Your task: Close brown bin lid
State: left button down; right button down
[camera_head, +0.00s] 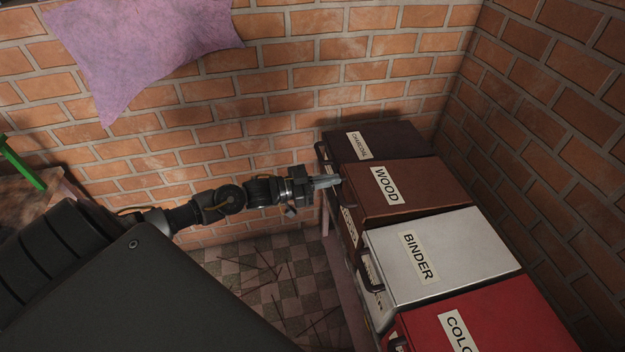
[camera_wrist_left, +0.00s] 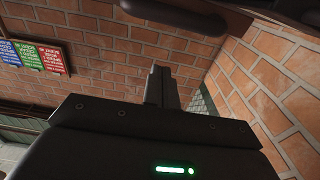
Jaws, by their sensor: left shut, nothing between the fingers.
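The brown bin (camera_head: 420,188) is labelled WOOD and stands in the row along the right wall. Its lid lies over the box, flat or nearly flat; I cannot tell whether a small gap is left at the front edge. My left gripper (camera_head: 328,182) reaches in from the left, with its fingertips at the brown bin's front left edge, near the handle side. Its fingers are shut and empty; they also show in the left wrist view (camera_wrist_left: 160,87). Contact with the lid cannot be made out. My right gripper is not in view.
A dark charcoal bin (camera_head: 395,140) stands behind the brown one. A white BINDER bin (camera_head: 455,255) and a red bin (camera_head: 500,325) stand in front of it. Brick walls close off the back and right. The checkered floor (camera_head: 275,285) left of the bins holds only thin sticks.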

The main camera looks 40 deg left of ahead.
aim_at(335, 186)
pick_arm(q)
jog(key=f, duration=0.1)
jog(key=w+d+f+p, duration=0.1)
jog(key=shift+w+f, duration=0.1)
jog(key=shift+f, duration=0.25)
jog(key=shift+a+f, duration=0.1)
jog(key=shift+f, duration=0.45)
